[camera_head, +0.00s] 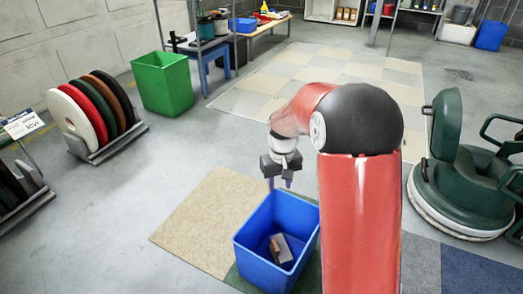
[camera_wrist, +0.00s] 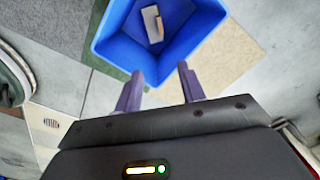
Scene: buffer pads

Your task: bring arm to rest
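My gripper (camera_head: 280,184) is above the blue bin (camera_head: 253,254), near its far rim, with its fingers pointing down. In the wrist view my gripper (camera_wrist: 160,88) shows two purple fingers spread apart with nothing between them. The blue bin (camera_wrist: 108,42) lies just beyond the fingertips there. A small light and brown block-like object (camera_head: 282,250) lies at the bottom of the bin, and it also shows in the wrist view (camera_wrist: 152,22). My red arm is bent and raised over the floor, hiding part of the bin's right side.
A rack of round pads (camera_head: 92,112) and a green bin (camera_head: 162,84) stand at the left. A green floor machine (camera_head: 462,180) stands at the right. A beige carpet tile (camera_head: 200,222) lies left of the blue bin. Open floor lies around the tiled mat (camera_head: 330,72).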

